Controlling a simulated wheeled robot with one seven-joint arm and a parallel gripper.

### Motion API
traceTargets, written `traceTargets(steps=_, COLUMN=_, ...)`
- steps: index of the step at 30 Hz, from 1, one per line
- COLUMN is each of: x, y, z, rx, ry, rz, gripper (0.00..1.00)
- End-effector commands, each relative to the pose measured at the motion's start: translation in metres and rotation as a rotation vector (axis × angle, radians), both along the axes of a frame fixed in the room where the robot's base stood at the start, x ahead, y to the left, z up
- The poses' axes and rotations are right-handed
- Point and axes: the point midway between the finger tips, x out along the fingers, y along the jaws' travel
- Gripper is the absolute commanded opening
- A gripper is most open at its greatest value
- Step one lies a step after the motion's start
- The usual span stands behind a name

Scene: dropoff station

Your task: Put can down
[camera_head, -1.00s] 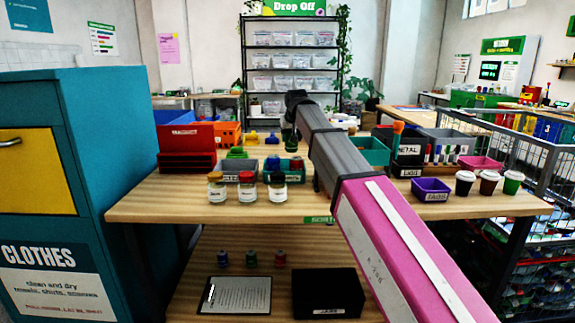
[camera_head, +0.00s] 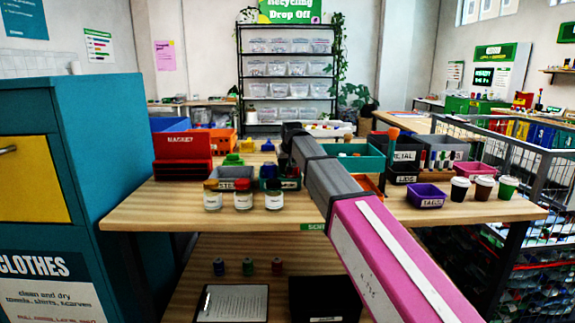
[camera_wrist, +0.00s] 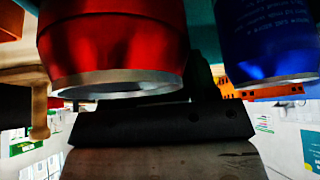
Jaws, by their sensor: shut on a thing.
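My gripper (camera_wrist: 160,122) is shut on a can. The held can is mostly hidden; a dark green sliver (camera_wrist: 205,82) shows behind my finger in the wrist view, and I cannot tell for sure that it is the held can. A red can (camera_wrist: 115,45) with a silver rim is very close beside my finger. A blue can (camera_wrist: 268,40) is to its right, apart from the red one. In the head view, my arm end is low over the table, by a small dark green bin (camera_head: 283,184) with a blue can in it. My fingertips are hidden there.
Jars with coloured lids (camera_head: 243,195) stand in front of the bins. A red box (camera_head: 183,165) is left; a teal bin (camera_head: 355,160), a purple bin (camera_head: 427,197) and cups (camera_head: 483,188) are right. The wooden front edge (camera_head: 180,215) is clear.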

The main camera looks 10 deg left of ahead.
Motion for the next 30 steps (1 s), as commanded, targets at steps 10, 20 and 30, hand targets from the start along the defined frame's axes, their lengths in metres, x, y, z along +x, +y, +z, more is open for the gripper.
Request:
traceTargets(steps=10, x=0.000, y=0.000, z=-0.008, rx=0.000, ry=0.000, rz=0.000, gripper=0.64)
traceTargets(steps=20, x=0.000, y=0.000, z=-0.007, rx=0.000, ry=0.001, rz=0.000, gripper=0.64)
traceTargets(steps=30, x=-0.019, y=-0.008, z=0.037, rx=0.000, ry=-0.001, rz=0.000, gripper=0.64)
